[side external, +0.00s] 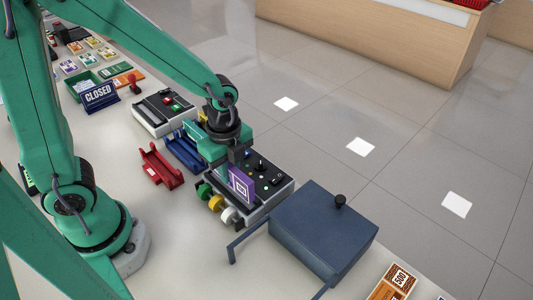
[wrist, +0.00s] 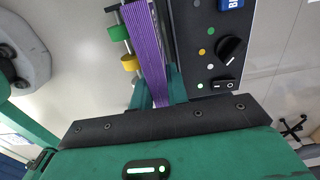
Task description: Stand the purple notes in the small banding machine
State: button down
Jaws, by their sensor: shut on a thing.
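The purple notes (side external: 242,186) are a thick upright bundle with a white square mark on the face. They also show edge-on in the wrist view (wrist: 147,45). My gripper (side external: 236,172) is shut on them, with one green finger on each side in the wrist view (wrist: 158,90). A grey banding machine with a black panel, knobs and coloured lights (side external: 272,180) lies right beneath and behind the notes; its panel (wrist: 205,60) is right of them in the wrist view. I cannot tell whether the notes rest in it or hang just above.
Green, yellow and white rollers (side external: 216,203) line the machine's near side. A blue box (side external: 320,230) stands close on the right. Red (side external: 160,168) and blue (side external: 183,150) holders and another grey machine (side external: 150,120) stand to the left. The counter in front is mostly clear.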

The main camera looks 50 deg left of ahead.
jog(key=shift+f, duration=1.05)
jog(key=c, duration=1.3)
grip_release()
jog(key=shift+r, duration=0.15)
jog(key=shift+r, duration=3.4)
